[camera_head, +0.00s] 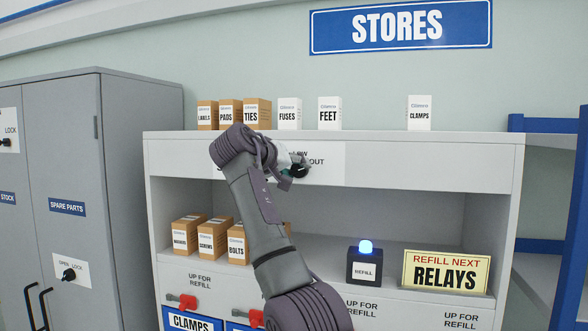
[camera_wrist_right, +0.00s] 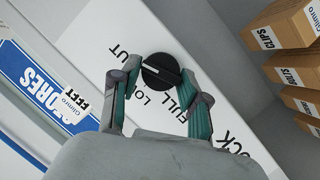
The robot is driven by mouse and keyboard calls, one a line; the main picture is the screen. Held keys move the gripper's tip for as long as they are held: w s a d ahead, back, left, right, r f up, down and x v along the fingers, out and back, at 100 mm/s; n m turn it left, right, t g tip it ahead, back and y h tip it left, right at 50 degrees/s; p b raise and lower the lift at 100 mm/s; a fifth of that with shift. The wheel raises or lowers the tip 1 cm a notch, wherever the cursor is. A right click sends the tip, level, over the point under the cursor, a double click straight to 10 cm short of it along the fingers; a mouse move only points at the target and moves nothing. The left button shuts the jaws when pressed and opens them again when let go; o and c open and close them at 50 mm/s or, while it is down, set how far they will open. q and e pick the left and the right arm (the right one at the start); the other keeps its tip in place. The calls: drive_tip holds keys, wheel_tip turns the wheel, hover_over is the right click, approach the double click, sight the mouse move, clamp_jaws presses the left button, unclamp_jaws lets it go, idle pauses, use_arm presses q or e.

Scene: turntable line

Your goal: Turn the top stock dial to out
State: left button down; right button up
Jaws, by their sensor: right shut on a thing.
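The top stock dial is a round black knob (camera_wrist_right: 162,71) on a white label plate (camera_wrist_right: 110,25) with the words OUT, LOW and FULL around it. My right gripper (camera_wrist_right: 160,76) is shut on the dial, one teal finger on each side. My left gripper is not in view.
The dial is on the front of a grey shelf unit (camera_head: 480,165). Below are a blue-lit refill lamp (camera_head: 364,262), a RELAYS sign (camera_head: 446,272) and brown boxes (camera_head: 188,235). A grey cabinet (camera_head: 140,180) stands left.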

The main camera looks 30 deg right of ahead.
drive_tip(key=shift+f, duration=0.35)
drive_tip(key=o, duration=1)
drive_tip(key=shift+r, duration=0.1)
drive_tip(key=shift+o, duration=0.6)
drive_tip(key=shift+w, duration=0.1)
drive_tip(key=shift+r, duration=0.1)
drive_tip(key=shift+a+r, duration=0.15)
drive_tip(key=shift+a, duration=0.1)
drive_tip(key=v, duration=1.1)
drive_tip(key=shift+s+a, duration=0.2)
drive_tip(key=shift+s, duration=0.05)
